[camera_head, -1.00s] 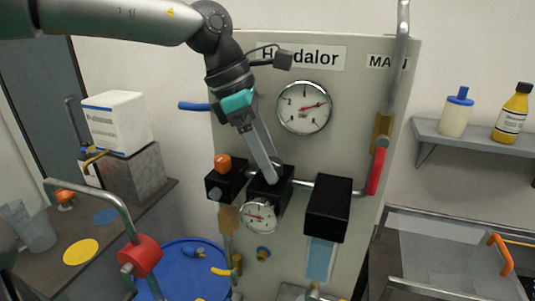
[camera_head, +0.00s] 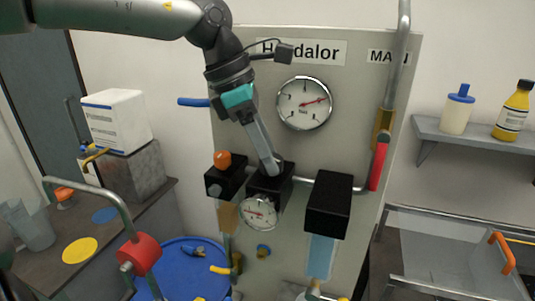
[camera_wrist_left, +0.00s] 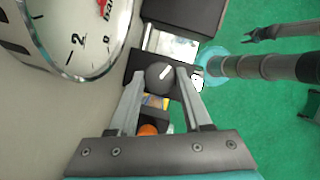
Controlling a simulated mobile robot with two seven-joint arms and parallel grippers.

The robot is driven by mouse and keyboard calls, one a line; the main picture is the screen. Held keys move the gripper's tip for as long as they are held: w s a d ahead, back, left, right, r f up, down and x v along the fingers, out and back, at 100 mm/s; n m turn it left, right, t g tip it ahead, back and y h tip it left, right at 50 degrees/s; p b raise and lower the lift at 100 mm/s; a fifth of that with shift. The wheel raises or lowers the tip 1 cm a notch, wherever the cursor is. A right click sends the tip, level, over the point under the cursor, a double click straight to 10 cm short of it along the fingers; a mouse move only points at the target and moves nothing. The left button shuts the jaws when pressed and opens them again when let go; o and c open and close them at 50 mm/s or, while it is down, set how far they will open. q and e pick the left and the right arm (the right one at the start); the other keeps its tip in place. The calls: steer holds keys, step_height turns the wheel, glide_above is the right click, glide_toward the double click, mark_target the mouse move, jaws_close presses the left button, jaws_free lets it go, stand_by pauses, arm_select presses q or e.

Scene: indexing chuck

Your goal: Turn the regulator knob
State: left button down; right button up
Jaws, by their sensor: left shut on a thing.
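The regulator knob (camera_wrist_left: 162,75) is dark grey and round, with a white pointer line on its face. In the left wrist view it sits between the two fingers of my left gripper (camera_wrist_left: 165,78), which is shut on it. In the head view my left gripper (camera_head: 270,168) reaches down to the black regulator block (camera_head: 268,192) on the panel and mostly hides the knob. A small gauge (camera_head: 260,213) hangs under this block, its red needle pointing left. My right gripper is not in view.
The grey panel (camera_head: 340,140) carries a large gauge (camera_head: 304,103), an orange knob (camera_head: 222,159) left of the regulator and another black block (camera_head: 328,204) to its right. A red lever (camera_head: 378,165) is at the panel's right edge. A blue drum (camera_head: 190,262) stands below left.

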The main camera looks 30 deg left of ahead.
arm_select(q)
steer(key=n+t+b, duration=0.1)
steer(key=n+b, duration=0.1)
steer(key=b, duration=0.1)
steer(key=shift+f, duration=0.15)
steer(key=shift+s+d+n+y+b, duration=0.1)
steer(key=shift+n+y+b, duration=0.3)
steer(key=shift+n+b, duration=0.25)
steer(key=shift+c, duration=1.7)
jaws_free()
steer(key=p+v, duration=0.1)
steer(key=v, duration=1.4)
steer(key=shift+r, duration=0.25)
